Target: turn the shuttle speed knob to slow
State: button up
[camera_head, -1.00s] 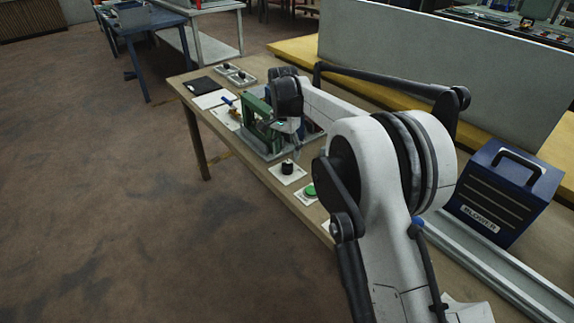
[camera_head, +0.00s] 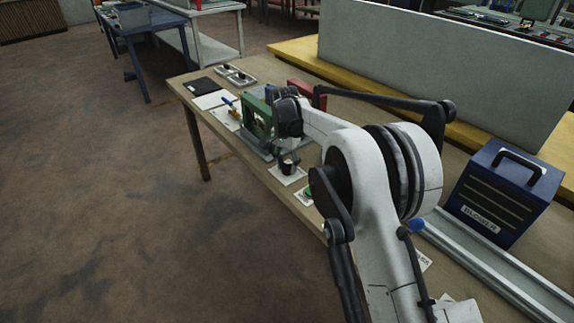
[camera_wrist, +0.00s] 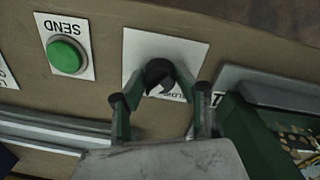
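The black knob (camera_wrist: 160,72) stands on a white plate (camera_wrist: 190,52) in the wrist view. A pale mark shows on the knob. The lettering on the plate is upside down and partly covered by a finger. My gripper (camera_wrist: 161,80) has one green-and-black finger on each side of the knob. The fingertips are close to its sides, and I cannot tell if they touch it. In the head view my gripper is low over the knob's white plate (camera_head: 289,177), and the knob is mostly hidden.
A green button (camera_wrist: 65,55) on a plate marked SEND is left of the knob. A green frame fixture (camera_wrist: 255,130) is close on the right. A metal rail (camera_wrist: 50,133) runs nearby. A blue blower box (camera_head: 505,190) stands at the right of the table.

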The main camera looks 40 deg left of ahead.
jog(key=c, duration=0.3)
jog(key=n+b, duration=0.2)
jog(key=n, duration=0.3)
jog(key=shift+n, duration=0.4)
jog(key=n+b, duration=0.1)
jog(key=n, duration=0.3)
jog(key=shift+n+b, duration=0.55)
jog(key=shift+n, duration=1.45)
